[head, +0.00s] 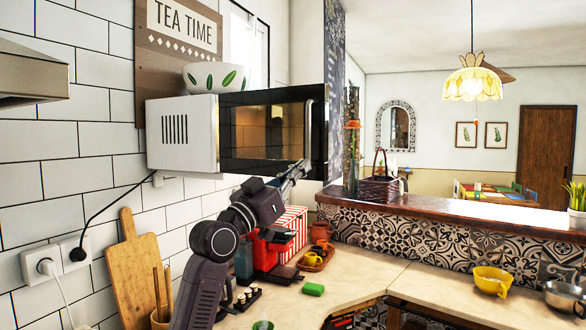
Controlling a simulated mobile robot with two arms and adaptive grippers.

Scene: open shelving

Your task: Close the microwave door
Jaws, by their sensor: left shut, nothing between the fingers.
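The microwave (182,133) hangs on the tiled wall at upper centre, its white vented side facing me. Its dark-framed door (265,130) has a window and a vertical handle (307,128) near the right end. The door looks flush or nearly flush with the body; I cannot tell whether a small gap is left. My left gripper (298,170) reaches up from below, its shut, empty fingers at the lower end of the handle by the door's bottom edge. Whether they touch the door is unclear. My right gripper is not in view.
A leaf-patterned bowl (217,77) sits on top of the microwave. A raised ledge (430,208) holds a wicker basket (378,187).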

